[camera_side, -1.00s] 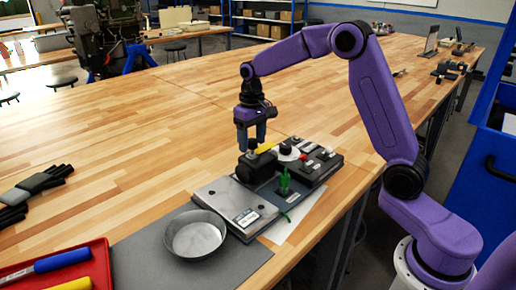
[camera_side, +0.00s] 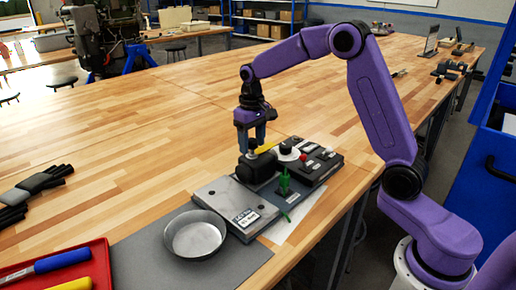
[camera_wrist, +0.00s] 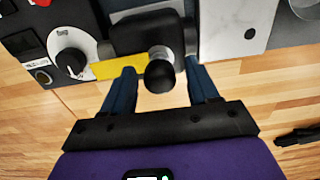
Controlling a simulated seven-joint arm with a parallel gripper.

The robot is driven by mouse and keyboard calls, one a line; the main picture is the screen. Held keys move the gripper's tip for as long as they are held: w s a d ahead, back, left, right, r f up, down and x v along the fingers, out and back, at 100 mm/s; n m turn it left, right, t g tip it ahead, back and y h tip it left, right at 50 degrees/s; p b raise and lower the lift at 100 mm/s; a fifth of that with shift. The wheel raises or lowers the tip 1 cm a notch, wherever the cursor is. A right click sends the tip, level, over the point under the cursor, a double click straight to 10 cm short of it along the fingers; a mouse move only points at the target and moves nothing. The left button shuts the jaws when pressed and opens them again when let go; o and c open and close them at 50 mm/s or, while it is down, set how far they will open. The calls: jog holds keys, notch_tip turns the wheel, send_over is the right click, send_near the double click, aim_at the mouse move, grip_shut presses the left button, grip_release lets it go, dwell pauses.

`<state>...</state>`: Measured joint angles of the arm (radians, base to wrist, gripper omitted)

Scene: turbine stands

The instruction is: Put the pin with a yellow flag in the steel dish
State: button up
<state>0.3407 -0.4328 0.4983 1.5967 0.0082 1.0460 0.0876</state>
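The pin with a yellow flag (camera_side: 267,144) stands at a black block on the equipment panel. In the wrist view its dark round knob (camera_wrist: 159,76) shows between my fingers, with the yellow flag (camera_wrist: 118,68) reaching left. My gripper (camera_side: 252,139) points down over the pin. In the wrist view my gripper (camera_wrist: 162,88) is open, with a gap between each finger and the knob. The pin's lower end is hidden in the block. The steel dish (camera_side: 195,236) sits empty on the grey mat, in front of the panel.
The black block (camera_side: 257,170) is beside a grey metal plate (camera_side: 222,197). A green-tagged part (camera_side: 284,183) and a panel with a white dial (camera_side: 289,153) stand close by. A red tray (camera_side: 95,262) with tools lies at front left. The table's middle is clear.

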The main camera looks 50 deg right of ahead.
grip_shut()
jog(key=shift+r, duration=0.6)
jog(key=shift+r, duration=1.95)
